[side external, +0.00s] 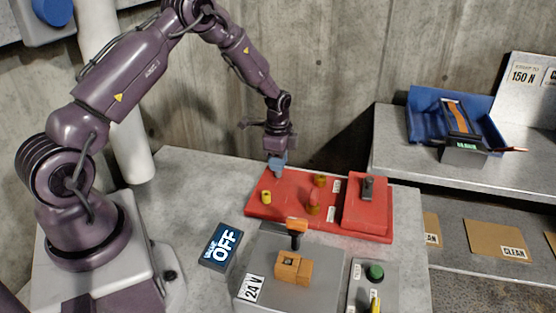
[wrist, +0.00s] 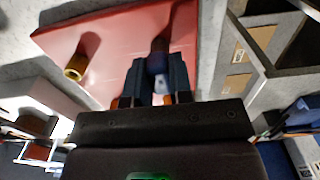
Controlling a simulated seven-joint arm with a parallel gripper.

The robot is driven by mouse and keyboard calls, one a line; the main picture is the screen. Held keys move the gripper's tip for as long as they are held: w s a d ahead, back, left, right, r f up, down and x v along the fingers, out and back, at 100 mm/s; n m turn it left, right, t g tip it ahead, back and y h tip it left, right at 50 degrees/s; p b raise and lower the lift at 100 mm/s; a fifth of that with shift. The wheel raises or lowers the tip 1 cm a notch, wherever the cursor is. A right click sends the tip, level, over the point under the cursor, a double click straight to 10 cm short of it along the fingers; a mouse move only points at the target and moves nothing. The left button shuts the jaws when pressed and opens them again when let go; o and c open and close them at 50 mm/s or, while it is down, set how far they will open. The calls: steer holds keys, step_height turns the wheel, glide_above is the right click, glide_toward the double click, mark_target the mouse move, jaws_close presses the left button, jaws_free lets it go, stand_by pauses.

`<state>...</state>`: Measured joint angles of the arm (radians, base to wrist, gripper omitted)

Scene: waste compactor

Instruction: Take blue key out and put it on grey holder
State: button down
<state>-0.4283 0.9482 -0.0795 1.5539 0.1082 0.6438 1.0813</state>
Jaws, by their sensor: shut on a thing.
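My gripper (side external: 278,167) is at the back left part of the red panel (side external: 285,212), pointing down. In the wrist view its fingers (wrist: 158,85) are closed around a small blue-grey piece (wrist: 157,64), which seems to be the blue key; the fingers hide most of it. A dark round post or socket (wrist: 160,45) shows just beyond it on the red panel; I cannot tell whether the key touches it. No thing is clearly the grey holder; a dark grey upright piece (side external: 368,188) stands on the raised red block.
Brass posts (side external: 266,197) stand on the red panel; one shows in the wrist view (wrist: 76,66). A blue tray (side external: 425,101) sits at the right.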

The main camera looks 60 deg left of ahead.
steer(key=c, duration=0.9)
jaws_free()
steer(key=shift+c, duration=0.2)
steer(key=shift+c, duration=0.4)
steer(key=shift+r, duration=3.5)
